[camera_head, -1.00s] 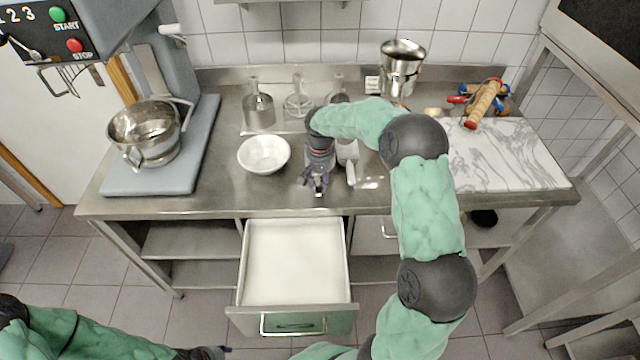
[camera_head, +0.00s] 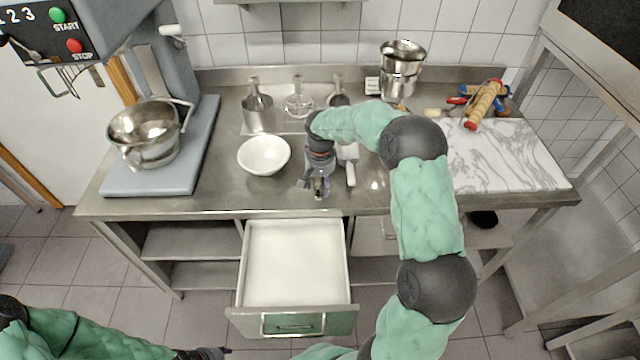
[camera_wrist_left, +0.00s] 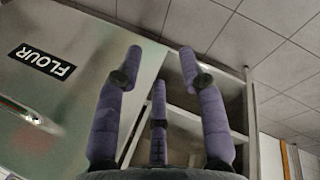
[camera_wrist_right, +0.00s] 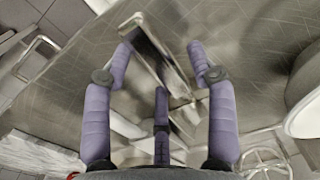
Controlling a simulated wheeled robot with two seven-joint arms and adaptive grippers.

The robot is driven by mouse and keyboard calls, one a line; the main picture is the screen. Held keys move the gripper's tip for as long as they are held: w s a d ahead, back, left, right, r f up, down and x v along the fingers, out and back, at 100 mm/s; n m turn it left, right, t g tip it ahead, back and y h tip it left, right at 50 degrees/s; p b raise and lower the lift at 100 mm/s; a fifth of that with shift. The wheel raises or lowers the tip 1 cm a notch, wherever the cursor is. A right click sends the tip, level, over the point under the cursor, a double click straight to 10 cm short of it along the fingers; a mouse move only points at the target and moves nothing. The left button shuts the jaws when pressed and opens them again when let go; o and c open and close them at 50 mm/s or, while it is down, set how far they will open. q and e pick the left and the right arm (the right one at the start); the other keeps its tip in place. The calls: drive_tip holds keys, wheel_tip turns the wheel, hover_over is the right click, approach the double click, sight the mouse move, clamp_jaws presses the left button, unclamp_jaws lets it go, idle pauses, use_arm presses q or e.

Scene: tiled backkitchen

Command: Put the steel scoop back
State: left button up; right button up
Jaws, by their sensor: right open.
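My right gripper (camera_head: 318,188) is open above the counter's front part, right of the white bowl (camera_head: 263,155). In the right wrist view its fingers (camera_wrist_right: 160,60) are spread around a long, blurred steel piece (camera_wrist_right: 155,48), which looks like part of the steel scoop; no grip on it shows. In the head view the gripper hides most of this spot. My left gripper (camera_wrist_left: 160,65) is open and empty, low by the front of the pulled-out drawer, whose front carries a FLOUR label (camera_wrist_left: 41,62).
The open drawer (camera_head: 295,262) holds a white fill. A white-handled item (camera_head: 350,172) lies right of my gripper. A mixer bowl (camera_head: 145,135) stands left, a marble slab (camera_head: 510,155) right.

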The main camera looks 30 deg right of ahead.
wheel_tip(320, 180, up, 12)
drive_tip(key=p, duration=0.2)
idle(0.5)
